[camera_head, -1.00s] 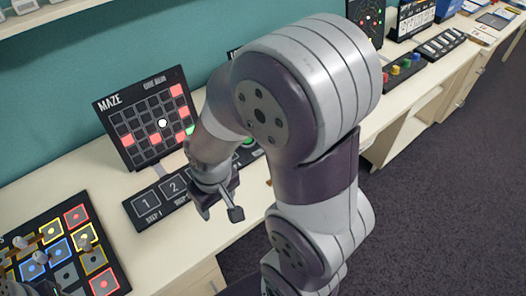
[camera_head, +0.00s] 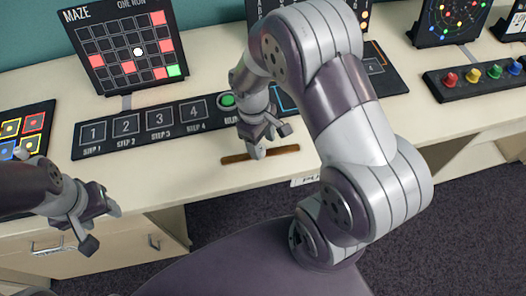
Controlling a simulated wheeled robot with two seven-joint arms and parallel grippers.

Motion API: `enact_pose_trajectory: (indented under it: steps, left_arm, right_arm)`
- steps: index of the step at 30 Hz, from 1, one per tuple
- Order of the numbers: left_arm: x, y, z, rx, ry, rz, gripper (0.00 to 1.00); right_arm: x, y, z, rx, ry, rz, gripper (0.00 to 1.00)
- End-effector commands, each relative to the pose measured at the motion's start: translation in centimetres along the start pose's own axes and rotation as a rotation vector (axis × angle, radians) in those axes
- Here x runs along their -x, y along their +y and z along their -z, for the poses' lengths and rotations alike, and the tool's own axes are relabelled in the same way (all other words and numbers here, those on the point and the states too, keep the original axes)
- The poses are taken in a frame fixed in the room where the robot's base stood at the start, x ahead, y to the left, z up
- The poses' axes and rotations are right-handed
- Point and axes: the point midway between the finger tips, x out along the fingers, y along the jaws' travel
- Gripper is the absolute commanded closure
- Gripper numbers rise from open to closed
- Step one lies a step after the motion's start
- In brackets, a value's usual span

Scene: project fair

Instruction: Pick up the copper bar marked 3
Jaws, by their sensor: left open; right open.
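A thin brown, copper-coloured bar (camera_head: 284,150) lies flat on the pale counter near its front edge, in front of the step panel; no number can be read on it. My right gripper (camera_head: 270,142) is open and low over the middle of the bar, with one finger in front of part of it. I cannot tell whether the finger touches the bar. My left gripper (camera_head: 102,227) is open and empty at the lower left, in front of the counter edge.
A black step panel (camera_head: 145,137) with numbered squares and a green button (camera_head: 227,100) lies behind the bar. The maze board (camera_head: 112,64) stands behind it. A board with coloured squares (camera_head: 35,120) is at left. A panel with coloured knobs (camera_head: 490,84) is at right.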

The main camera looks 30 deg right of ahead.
Motion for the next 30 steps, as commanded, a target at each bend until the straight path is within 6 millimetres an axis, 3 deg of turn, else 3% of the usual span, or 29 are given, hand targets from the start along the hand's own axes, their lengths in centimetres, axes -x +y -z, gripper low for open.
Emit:
enact_pose_trajectory:
  steps: [4, 11, 15, 16, 17, 26, 30]
  left_arm:
    - [-0.2, 0.0, 0.0, 0.001, 0.0, 0.0, 0.45]
    - [-0.2, 0.0, 0.0, 0.001, 0.0, 0.0, 0.45]
    - [-0.2, 0.0, 0.0, 0.0, 0.0, 0.0, 0.45]
    - [-0.2, 0.0, 0.0, 0.0, 0.0, 0.0, 0.45]
    - [-0.2, 0.0, 0.0, 0.0, 0.0, 0.0, 0.45]
    - [-0.2, 0.0, 0.0, 0.0, 0.0, 0.0, 0.45]
    - [-0.1, 0.0, 0.0, 0.0, 0.0, 0.0, 0.45]
  right_arm:
    - [-2.0, 0.0, 0.0, 0.001, 0.0, 0.0, 0.41]
    - [-2.2, 0.0, 0.0, 0.0, 0.001, -0.001, 0.41]
    - [-2.2, 0.0, 0.0, 0.0, 0.001, -0.001, 0.86]
    - [-2.2, 0.0, 0.0, 0.0, 0.001, -0.001, 0.96]
    - [-2.2, 0.0, 0.0, 0.0, 0.001, 0.0, 1.0]
    - [-2.1, 0.0, 0.0, -0.001, 0.002, -0.001, 1.0]
    - [-1.1, 0.0, -0.1, -0.001, 0.004, -0.002, 1.0]
